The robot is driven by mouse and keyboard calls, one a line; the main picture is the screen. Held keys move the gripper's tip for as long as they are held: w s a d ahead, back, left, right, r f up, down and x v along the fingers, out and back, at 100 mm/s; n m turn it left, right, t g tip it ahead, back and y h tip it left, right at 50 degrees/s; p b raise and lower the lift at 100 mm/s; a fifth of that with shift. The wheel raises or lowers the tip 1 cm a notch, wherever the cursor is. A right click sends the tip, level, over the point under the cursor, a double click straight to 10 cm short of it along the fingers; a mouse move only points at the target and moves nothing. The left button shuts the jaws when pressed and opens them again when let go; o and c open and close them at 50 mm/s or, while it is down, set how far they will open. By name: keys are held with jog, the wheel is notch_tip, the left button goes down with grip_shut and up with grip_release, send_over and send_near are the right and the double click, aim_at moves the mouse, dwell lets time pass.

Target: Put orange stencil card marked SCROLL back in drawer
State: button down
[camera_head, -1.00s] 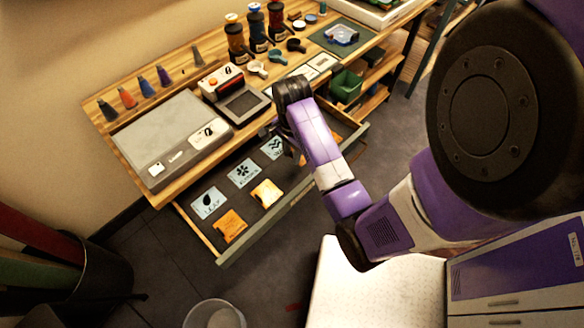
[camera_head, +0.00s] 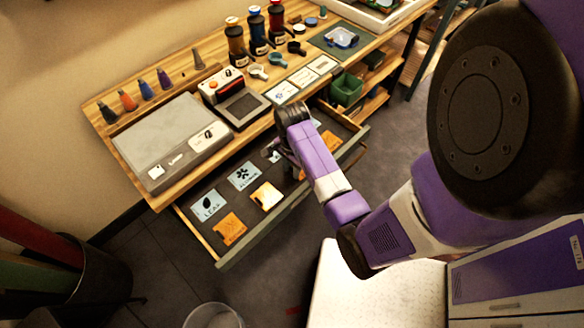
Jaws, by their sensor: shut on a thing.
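The open drawer (camera_head: 218,259) juts out below the tabletop. It holds blue cards, including one marked LEAF (camera_head: 208,205) and one with a flower-like mark (camera_head: 244,174), and orange cards at the front left (camera_head: 229,228) and centre (camera_head: 266,195). My wrist and the jaws hide most of the held card, and I cannot read SCROLL. A bit of orange (camera_head: 302,174) shows beside my wrist; I cannot tell whether it belongs to that card.
A grey case (camera_head: 170,140) and a red-and-white device (camera_head: 222,85) stand on the table (camera_head: 123,138) behind the drawer. Cards (camera_head: 302,77) lie on the tabletop. A green bin (camera_head: 346,89) is on the shelf to the right. A white bin (camera_head: 213,317) stands on the floor in front.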

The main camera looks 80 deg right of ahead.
jog(key=c, duration=1.1)
grip_release()
jog(key=shift+c, duration=0.2)
notch_tip(320, 180, up, 12)
jog(key=w+a+f+n+t, duration=0.1)
jog(key=a+n+t, duration=0.1)
jog(key=a, duration=0.4)
jog(key=w+a+f+n+t+h, duration=0.1)
jog(key=a+n+t, duration=0.1)
jog(key=a+n, duration=0.2)
jog(key=w+a+f+n+t+h, duration=0.1)
jog(key=a+n, duration=0.3)
jog(key=a, duration=0.5)
jog(key=shift+w+a+f+t, duration=0.1)
jog(key=shift+w+f+t, duration=0.3)
jog(key=shift+t, duration=0.2)
jog(key=s+a+r+n+t, duration=0.3)
jog(key=r+n, duration=0.1)
jog(key=r, duration=0.3)
jog(key=s+a+r+n+t+y, duration=0.1)
jog(key=s+a+r+n+t, duration=0.2)
jog(key=r, duration=0.4)
jog(key=s+a+r+n+t+y, duration=0.1)
jog(key=s+a+r+n+t, duration=0.1)
jog(key=s+r+n, duration=0.3)
notch_tip(320, 180, up, 3)
jog(key=shift+a+f+n+t, duration=0.1)
jog(key=shift+a+n+t, duration=0.3)
jog(key=shift+a+n, duration=0.6)
